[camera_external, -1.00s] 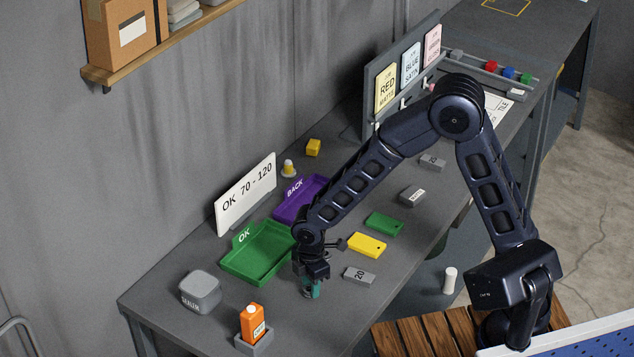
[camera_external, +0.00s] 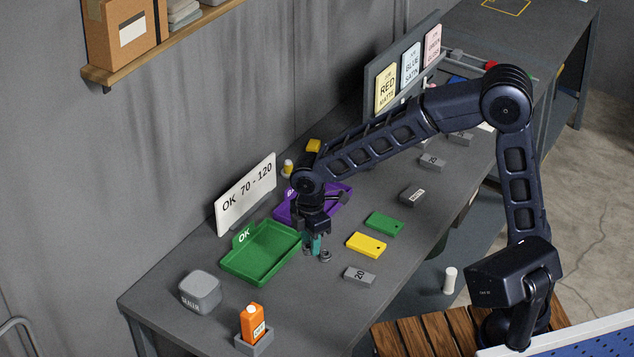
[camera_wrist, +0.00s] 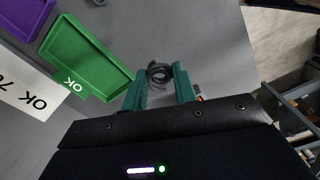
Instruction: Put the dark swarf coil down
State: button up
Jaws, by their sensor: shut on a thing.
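The dark swarf coil (camera_wrist: 159,75) is a small curled grey ring between the two teal fingertips in the wrist view. My gripper (camera_wrist: 160,82) is shut on it. In the external view my gripper (camera_external: 315,247) points down just right of the green OK tray (camera_external: 262,279), with the coil (camera_external: 325,257) showing small beside the fingertips. I cannot tell whether the coil touches the bench. The green tray (camera_wrist: 82,52) lies to the left of my gripper in the wrist view.
The purple BACK tray (camera_external: 338,203) is behind my gripper. A yellow block (camera_external: 366,245), a green block (camera_external: 384,223) and a grey 20 block (camera_external: 359,276) lie to the right. The OK 70-120 sign (camera_external: 246,194) stands behind the trays. Bare bench lies in front.

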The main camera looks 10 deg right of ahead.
notch_tip(320, 180, up, 4)
jog(key=shift+r, duration=0.2)
jog(key=shift+a+r, duration=0.25)
jog(key=shift+a, duration=0.15)
notch_tip(320, 180, up, 7)
jog(key=n, duration=0.2)
send_over(197, 289)
notch_tip(197, 289, down, 20)
jog(key=shift+f, duration=0.15)
jog(key=o, duration=0.9)
jog(key=shift+o, duration=0.2)
